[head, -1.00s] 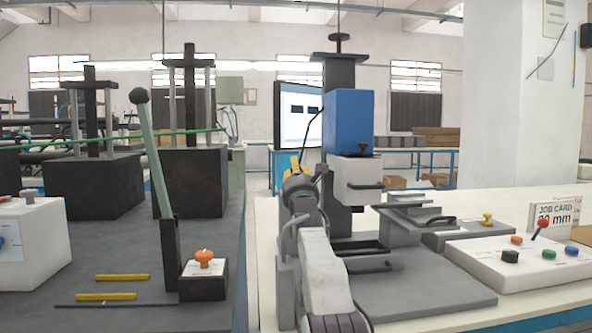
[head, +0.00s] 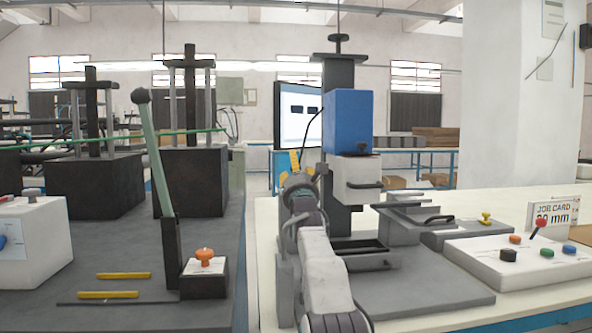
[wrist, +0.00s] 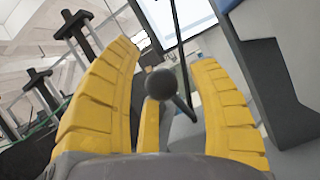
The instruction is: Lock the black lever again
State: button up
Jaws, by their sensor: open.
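In the wrist view a black lever (wrist: 160,83) shows as a round dark ball knob on a dark rod running down to the right. The knob appears between the spread yellow fingers of my gripper (wrist: 165,58); I cannot tell whether any finger touches it. In the head view my gripper (head: 299,160) is open, just left of the blue-headed press (head: 348,115). The lever's base is out of sight.
A tall lever with a green shaft (head: 153,150) stands on the dark bench at left, beside an orange knob (head: 205,256). A white button box (head: 475,260) and a job card (head: 553,215) sit at right. The press's grey base plate (head: 430,295) is bare in front.

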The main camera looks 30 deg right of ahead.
jog(key=shift+f, duration=0.1)
dwell(0.3)
jog(key=v, duration=1.2)
dwell(0.5)
dwell(0.6)
